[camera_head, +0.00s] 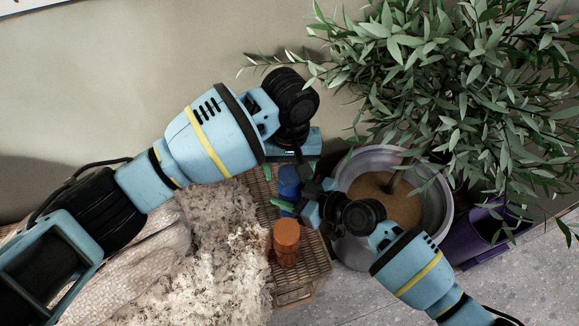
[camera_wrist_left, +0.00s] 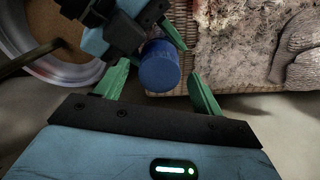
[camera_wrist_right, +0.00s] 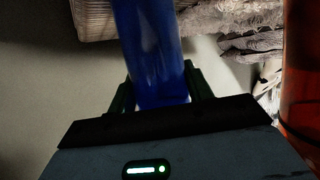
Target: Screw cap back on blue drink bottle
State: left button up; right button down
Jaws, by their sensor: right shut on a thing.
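The blue drink bottle (camera_head: 289,186) stands on the woven bench end in the head view, partly hidden by my grippers. Its round blue top (camera_wrist_left: 160,66) shows in the left wrist view; I cannot tell whether this is a separate cap. My right gripper (camera_head: 291,206) is shut on the bottle's side, and the blue body (camera_wrist_right: 150,50) fills the space between its fingers in the right wrist view. My left gripper (camera_wrist_left: 160,88) is open above the bottle, its green fingers apart on either side of the top with nothing between them.
An orange bottle (camera_head: 286,240) stands close by on the woven bench (camera_head: 300,290). A fluffy throw (camera_head: 225,240) lies to its left. A potted plant in a grey pot (camera_head: 440,205) and a purple container (camera_head: 490,235) stand to the right, with leaves overhead near my arms.

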pick_arm(q)
jog(key=shift+r, duration=2.25)
jog(key=shift+r+n, duration=1.6)
jog(key=shift+r, duration=0.15)
jog(key=shift+f, duration=4.05)
